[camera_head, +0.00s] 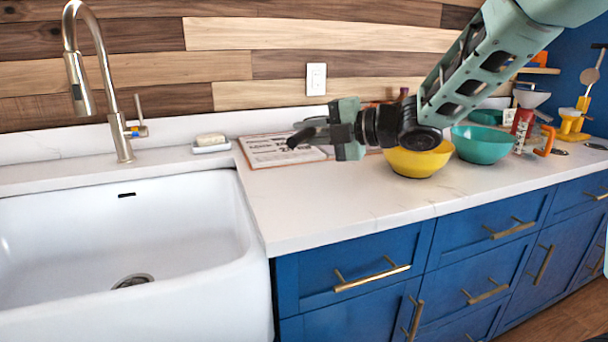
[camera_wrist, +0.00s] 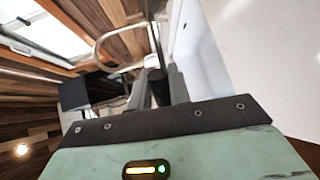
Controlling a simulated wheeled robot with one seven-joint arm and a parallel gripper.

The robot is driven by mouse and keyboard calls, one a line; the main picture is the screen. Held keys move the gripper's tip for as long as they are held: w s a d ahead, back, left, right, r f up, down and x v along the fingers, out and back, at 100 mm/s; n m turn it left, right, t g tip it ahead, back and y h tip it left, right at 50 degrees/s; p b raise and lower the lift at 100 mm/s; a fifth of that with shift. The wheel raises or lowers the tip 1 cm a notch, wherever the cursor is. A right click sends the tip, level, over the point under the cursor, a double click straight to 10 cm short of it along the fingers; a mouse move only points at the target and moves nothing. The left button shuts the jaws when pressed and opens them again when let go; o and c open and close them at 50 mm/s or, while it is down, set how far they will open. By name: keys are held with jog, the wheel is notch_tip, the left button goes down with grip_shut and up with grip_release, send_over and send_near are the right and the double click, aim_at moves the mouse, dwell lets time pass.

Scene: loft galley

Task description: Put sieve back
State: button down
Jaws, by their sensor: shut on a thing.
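My gripper (camera_head: 308,134) is held above the counter, left of the yellow bowl, pointing left toward the sink. Its fingers are shut on a small dark thing (camera_wrist: 155,88) that is mostly hidden between them in the wrist view. I cannot tell whether this is the sieve; no mesh or rim shows at the fingertips.
A yellow bowl (camera_head: 418,161) and a teal bowl (camera_head: 482,144) stand right of the gripper. Behind it lies a printed board (camera_head: 270,150). The sink (camera_head: 120,230) and tall faucet (camera_head: 104,80) are left. The front counter (camera_head: 320,205) is clear.

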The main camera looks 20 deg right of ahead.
notch_tip(320, 180, down, 9)
jog(key=shift+f+b, duration=0.2)
jog(key=shift+b, duration=0.45)
jog(key=shift+f, duration=0.1)
jog(key=shift+f, duration=0.1)
jog(key=c, duration=1.3)
grip_release()
jog(key=shift+s+d+r, duration=0.1)
jog(key=shift+r, duration=0.15)
jog(key=v, duration=1.1)
jog(key=shift+s+d, duration=0.25)
jog(key=shift+d, duration=0.05)
